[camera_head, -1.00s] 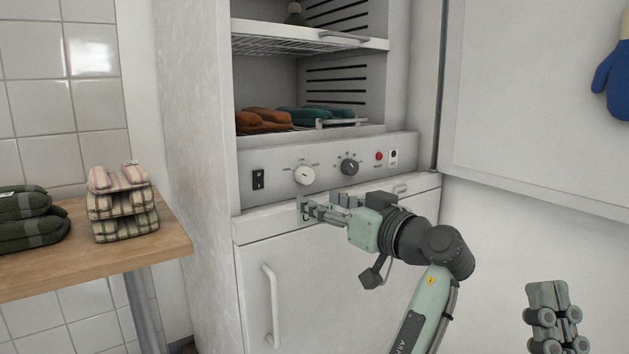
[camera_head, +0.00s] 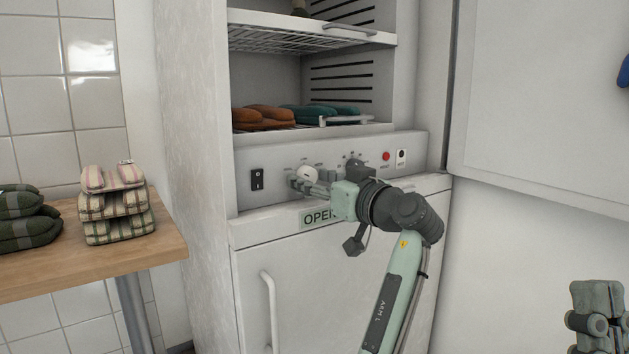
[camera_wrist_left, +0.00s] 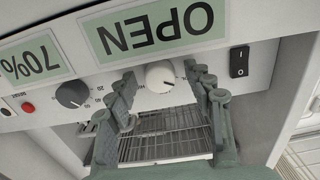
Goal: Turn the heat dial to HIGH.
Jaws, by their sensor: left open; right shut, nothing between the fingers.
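A white dial (camera_head: 307,173) and a dark dial (camera_head: 353,162) sit on the control panel of a white cabinet. I cannot read the dial names or the HIGH mark. My left gripper (camera_head: 302,183) is open at the white dial. In the left wrist view, turned upside down, the white dial (camera_wrist_left: 160,76) lies between the open fingers, with a gap visible on each side. The dark dial (camera_wrist_left: 72,94) is to its left, with numbers around it. My right gripper (camera_head: 597,318) is shut and empty at the lower right, away from the panel.
The panel also has a black rocker switch (camera_head: 257,180) and a red button (camera_head: 386,156). An OPEN label (camera_head: 316,216) is below. Orange and teal cloth bundles (camera_head: 262,117) lie on the shelf above.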

